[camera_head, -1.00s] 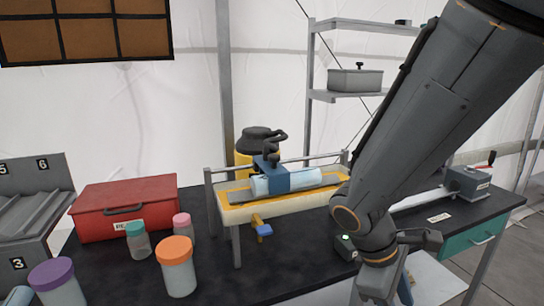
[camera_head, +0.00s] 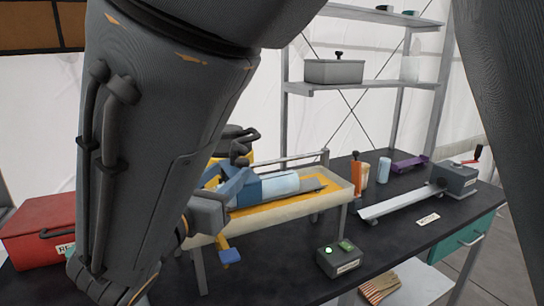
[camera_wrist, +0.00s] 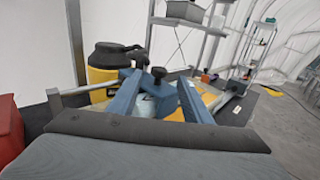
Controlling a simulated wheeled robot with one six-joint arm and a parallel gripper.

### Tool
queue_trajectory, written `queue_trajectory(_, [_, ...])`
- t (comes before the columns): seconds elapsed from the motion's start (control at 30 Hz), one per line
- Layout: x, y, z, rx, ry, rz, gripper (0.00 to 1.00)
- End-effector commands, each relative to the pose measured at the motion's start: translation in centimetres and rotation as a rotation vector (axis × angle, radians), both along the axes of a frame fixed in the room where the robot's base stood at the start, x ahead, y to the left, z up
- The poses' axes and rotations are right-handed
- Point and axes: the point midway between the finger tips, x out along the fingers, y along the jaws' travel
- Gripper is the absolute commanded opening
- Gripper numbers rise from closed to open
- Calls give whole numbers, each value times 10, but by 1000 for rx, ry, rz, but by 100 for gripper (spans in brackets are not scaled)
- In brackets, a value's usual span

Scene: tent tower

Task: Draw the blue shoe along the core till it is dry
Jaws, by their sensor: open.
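The blue shoe (camera_head: 252,187) sits over the pale blue core (camera_head: 284,183), with a dark knob on top. The core lies lengthwise in a cream tray with a yellow bed (camera_head: 284,213). My arm hides the left part of the tray and some of the shoe. In the wrist view, my gripper (camera_wrist: 160,93) has its two blue fingers apart, with the shoe and its black knob (camera_wrist: 158,73) between or just beyond them. I cannot tell whether the fingers touch it. Whether the core is wet cannot be told.
A black and yellow canister (camera_wrist: 105,68) stands behind the tray. A red box (camera_head: 38,230) is at the left. A small box with green buttons (camera_head: 341,259) stands in front of the tray. A metal rail with a crank box (camera_head: 459,181) lies to the right. Grey shelves (camera_head: 365,85) stand behind.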

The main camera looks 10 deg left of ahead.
Motion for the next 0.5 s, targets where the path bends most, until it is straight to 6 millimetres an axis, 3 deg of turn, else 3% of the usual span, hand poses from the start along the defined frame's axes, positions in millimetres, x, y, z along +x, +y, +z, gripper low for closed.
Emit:
queue_trajectory(0.17, [9, -3, 1, 1, 2, -3, 45])
queue_trajectory(0.5, [59, -16, 1, 1, 2, -5, 45])
